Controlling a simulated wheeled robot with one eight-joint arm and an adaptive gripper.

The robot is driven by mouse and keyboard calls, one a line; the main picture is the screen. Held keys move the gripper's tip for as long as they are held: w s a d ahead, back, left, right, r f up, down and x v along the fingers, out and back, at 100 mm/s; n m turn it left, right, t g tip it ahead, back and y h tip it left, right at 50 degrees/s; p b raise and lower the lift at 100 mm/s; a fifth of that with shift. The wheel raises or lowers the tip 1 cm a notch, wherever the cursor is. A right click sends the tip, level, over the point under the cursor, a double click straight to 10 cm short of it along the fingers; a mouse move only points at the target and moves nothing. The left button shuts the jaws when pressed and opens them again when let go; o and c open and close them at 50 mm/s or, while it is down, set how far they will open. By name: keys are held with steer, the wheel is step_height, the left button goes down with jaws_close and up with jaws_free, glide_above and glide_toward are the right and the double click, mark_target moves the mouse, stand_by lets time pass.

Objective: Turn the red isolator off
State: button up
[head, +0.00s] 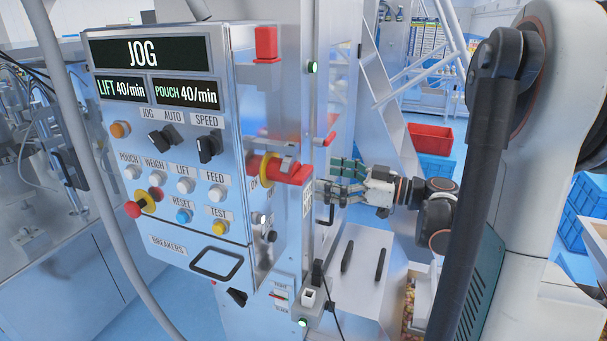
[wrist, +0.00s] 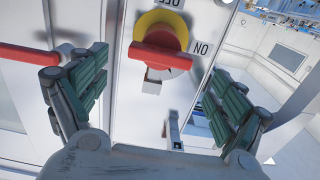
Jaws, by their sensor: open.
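The red isolator handle (head: 290,172) sits on a yellow disc on the right side of the control cabinet. In the wrist view the red handle (wrist: 160,57) lies roughly crosswise in front of the yellow disc (wrist: 160,20). Its right end is near the ON label (wrist: 201,47). The OFF label (wrist: 171,3) is above, partly cut off by the frame edge. My gripper (head: 328,179) is open and faces the isolator from the right in the head view. In the wrist view its green-padded fingers stand wide, left and right of the handle, with nothing held.
A red bar (wrist: 25,54) lies behind my left finger in the wrist view. The cabinet front (head: 190,140) carries several buttons, knobs and a JOG display. A metal stair frame (head: 390,110) stands behind my gripper.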

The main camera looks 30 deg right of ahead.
mark_target(308, 174)
steer(key=x, duration=0.6)
steer(key=shift+w+a, duration=0.15)
steer(key=shift+w, duration=0.1)
steer(key=shift+s, duration=0.1)
steer(key=c, duration=1.1)
